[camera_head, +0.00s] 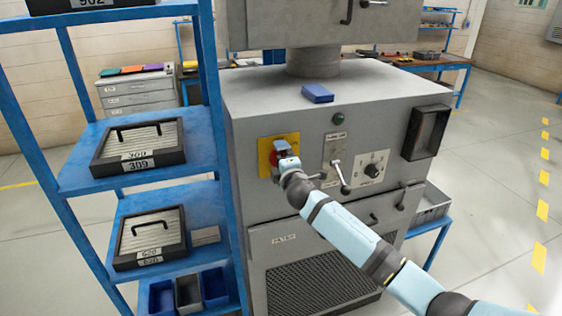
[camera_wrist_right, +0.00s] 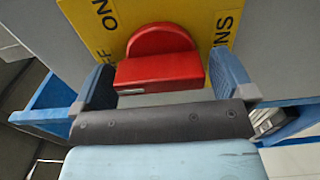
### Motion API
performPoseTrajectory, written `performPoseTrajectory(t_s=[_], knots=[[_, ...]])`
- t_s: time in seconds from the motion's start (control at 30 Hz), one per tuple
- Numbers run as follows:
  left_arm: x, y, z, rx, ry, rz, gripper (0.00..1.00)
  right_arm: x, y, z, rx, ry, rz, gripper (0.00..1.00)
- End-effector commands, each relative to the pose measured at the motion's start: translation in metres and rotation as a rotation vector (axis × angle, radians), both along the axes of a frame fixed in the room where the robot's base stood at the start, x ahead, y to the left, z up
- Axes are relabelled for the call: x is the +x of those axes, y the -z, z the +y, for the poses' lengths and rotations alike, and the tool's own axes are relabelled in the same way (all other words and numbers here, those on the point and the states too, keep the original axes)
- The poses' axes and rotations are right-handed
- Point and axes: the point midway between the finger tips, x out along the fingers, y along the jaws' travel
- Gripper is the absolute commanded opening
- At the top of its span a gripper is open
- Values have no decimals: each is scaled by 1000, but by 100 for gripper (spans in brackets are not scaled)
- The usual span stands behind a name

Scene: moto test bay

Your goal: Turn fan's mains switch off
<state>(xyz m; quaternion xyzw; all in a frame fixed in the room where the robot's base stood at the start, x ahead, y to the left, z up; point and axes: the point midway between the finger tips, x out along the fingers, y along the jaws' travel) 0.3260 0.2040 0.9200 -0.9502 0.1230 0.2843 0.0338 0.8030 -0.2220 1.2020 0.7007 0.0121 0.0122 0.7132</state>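The mains switch is a red rotary knob on a yellow plate (camera_head: 264,160) on the front of the grey machine cabinet. In the head view my right gripper (camera_head: 284,160) is at the plate and covers most of the knob. In the right wrist view the red knob (camera_wrist_right: 160,62) lies between the two blue fingers of my right gripper (camera_wrist_right: 163,68), which are apart, one on each side. I cannot tell whether they touch it. Part of "ON" and other black lettering shows on the yellow plate (camera_wrist_right: 215,15). My left gripper is out of view.
Right of the plate are a lever switch (camera_head: 337,165), a dial panel (camera_head: 371,171) and a black-framed box (camera_head: 426,132). A blue shelf rack (camera_head: 210,70) with cases stands close on the left. A blue box (camera_head: 317,93) lies on the cabinet top. Floor is open at right.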

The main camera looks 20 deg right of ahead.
Motion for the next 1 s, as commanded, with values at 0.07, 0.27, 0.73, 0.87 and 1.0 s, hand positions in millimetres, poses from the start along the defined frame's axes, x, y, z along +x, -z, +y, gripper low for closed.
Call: performPoseTrajectory(t_s=[0.07, 0.27, 0.73, 0.87, 1.0], knots=[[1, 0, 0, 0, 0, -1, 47, 0, 0, 0, 1, 0, 0, 100], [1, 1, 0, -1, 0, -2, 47, -7, 1, -1, 1, 0, -1, 100], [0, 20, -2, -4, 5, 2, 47, -105, 3, -4, 0, 0, 1, 100], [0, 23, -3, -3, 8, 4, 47, -124, 2, -4, 1, 0, 1, 100], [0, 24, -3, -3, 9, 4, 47, -136, 1, -5, 0, -1, 0, 100]])
